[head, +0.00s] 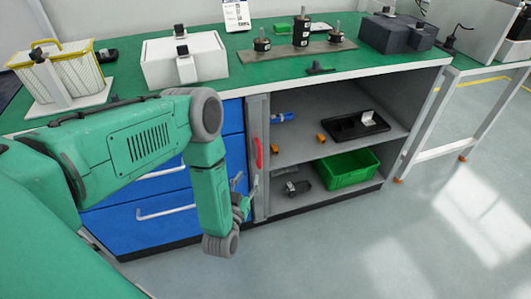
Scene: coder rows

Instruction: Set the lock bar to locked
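A grey upright bar (256,118) with a red handle (259,153) stands at the right edge of the blue drawers, beside the open shelf; it looks like the lock bar. I cannot tell its lock setting from this view. My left arm comes in from the left and hangs down in front of the drawers. My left gripper (244,187) is low, just left of the bar's lower part and below the red handle. Its fingers look apart, with nothing between them. I cannot tell whether it touches the bar. My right gripper is not in view.
Blue drawers (165,224) with pale handles are partly hidden behind my arm. The open shelf holds a black tray (346,129) and a green crate (334,178). Floor at right is clear.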

